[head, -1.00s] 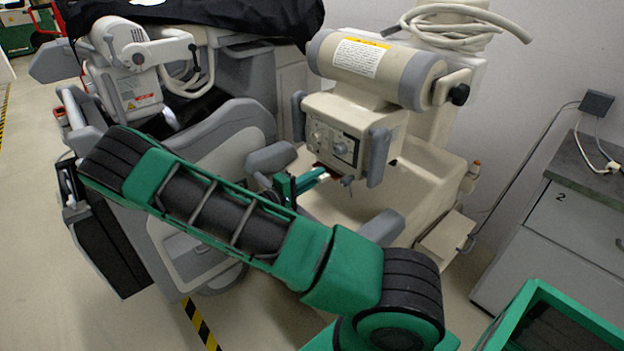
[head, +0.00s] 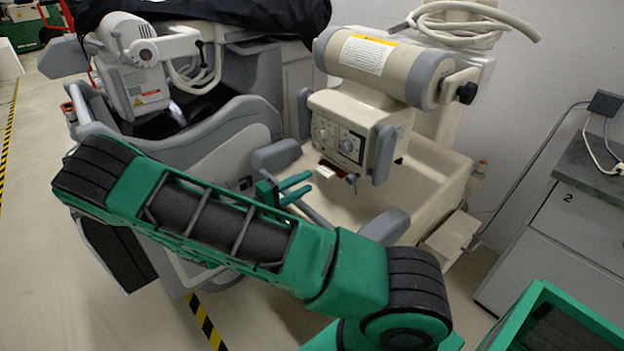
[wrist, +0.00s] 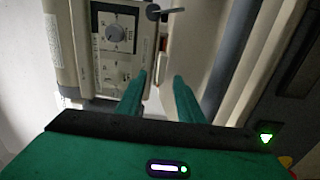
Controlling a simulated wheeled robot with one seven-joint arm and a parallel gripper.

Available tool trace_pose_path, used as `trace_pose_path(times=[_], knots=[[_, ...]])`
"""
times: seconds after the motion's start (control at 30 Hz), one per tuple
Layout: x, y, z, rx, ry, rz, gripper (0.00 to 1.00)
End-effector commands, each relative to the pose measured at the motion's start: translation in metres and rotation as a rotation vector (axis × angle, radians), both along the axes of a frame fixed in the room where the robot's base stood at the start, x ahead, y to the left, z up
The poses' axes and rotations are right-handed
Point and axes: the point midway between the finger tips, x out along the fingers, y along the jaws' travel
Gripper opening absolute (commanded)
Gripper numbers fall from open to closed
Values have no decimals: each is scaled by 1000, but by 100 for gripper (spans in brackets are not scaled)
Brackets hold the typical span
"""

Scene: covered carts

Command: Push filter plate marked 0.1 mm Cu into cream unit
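The cream unit (head: 352,130) has a box-shaped head with dials, at the middle right of the head view. Its dial panel (wrist: 118,35) shows at the upper left in the wrist view. A thin reddish-brown plate with a pale tab (head: 327,170) sticks out from under the head's front lower edge; its marking is too small to read. How deep it sits is hidden. My gripper (head: 304,183) is just left of and below the plate, apart from it. Its two green fingers are spread with a gap between them, which also shows in the wrist view (wrist: 160,85).
A dark lever (head: 352,179) hangs beside the plate. Grey handles (head: 384,155) flank the unit's head. A grey and white cart (head: 225,130) under a black cover stands at left. A grey drawer cabinet (head: 550,250) and a green-rimmed box (head: 540,300) are at right.

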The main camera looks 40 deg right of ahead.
Motion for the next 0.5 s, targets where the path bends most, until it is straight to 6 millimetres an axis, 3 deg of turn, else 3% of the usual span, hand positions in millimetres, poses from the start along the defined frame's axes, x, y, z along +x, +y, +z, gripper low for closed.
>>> trace_pose_path(times=[0.2, 0.5], knots=[[0, 27, 0, 0, -1, 1, 34], [-1, 32, 0, 0, 0, -1, 34]])
